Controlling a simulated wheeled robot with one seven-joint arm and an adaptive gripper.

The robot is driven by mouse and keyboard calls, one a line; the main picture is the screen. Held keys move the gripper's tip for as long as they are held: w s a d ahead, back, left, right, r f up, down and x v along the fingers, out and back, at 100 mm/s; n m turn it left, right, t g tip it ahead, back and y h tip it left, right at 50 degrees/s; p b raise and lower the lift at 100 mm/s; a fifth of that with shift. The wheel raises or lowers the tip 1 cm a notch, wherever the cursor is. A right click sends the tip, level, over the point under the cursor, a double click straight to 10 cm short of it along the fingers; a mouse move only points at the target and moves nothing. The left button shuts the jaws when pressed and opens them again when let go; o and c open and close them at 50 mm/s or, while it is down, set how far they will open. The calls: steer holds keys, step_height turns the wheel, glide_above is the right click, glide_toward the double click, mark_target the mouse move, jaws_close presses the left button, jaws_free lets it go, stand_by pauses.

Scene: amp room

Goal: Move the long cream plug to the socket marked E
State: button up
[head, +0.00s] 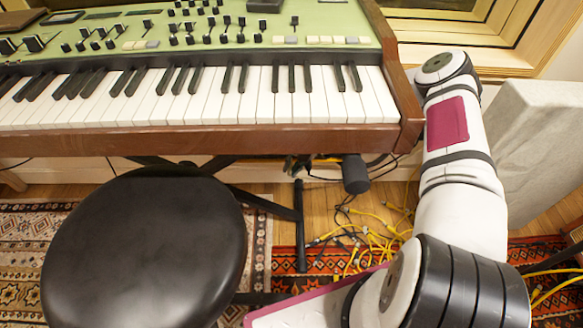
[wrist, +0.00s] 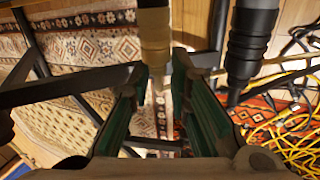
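In the wrist view a cream plug (wrist: 155,42) hangs down from the top edge, its narrower lower end lying between the far ends of my finger pads. My gripper (wrist: 158,72) is open, with its two green-padded fingers apart on either side of the plug's end; I cannot tell whether either touches it. A dark grey plug (wrist: 250,48) hangs to the right, outside the fingers. A dark cylinder, probably that plug, shows below the keyboard in the head view (head: 355,174). My gripper is out of the head view. No socket or letter E is visible.
A keyboard (head: 240,139) with a wooden front edge overhangs the area. A round black stool (head: 145,245) stands at left. Dark stand bars (head: 299,225) cross below. Yellow cables (head: 370,240) lie tangled on the floor. A pale grey panel (head: 535,140) stands at right.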

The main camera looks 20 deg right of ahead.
steer(key=o, duration=0.3)
steer(key=shift+r, duration=0.1)
steer(key=shift+d+r, duration=0.2)
steer(key=shift+r, duration=0.15)
steer(key=s+d+r, duration=0.2)
steer(key=d, duration=0.4)
steer(key=s+d+r, duration=0.1)
steer(key=s+d, duration=0.1)
steer(key=d, duration=0.4)
steer(key=shift+d+r, duration=0.35)
steer(key=shift+d, duration=0.05)
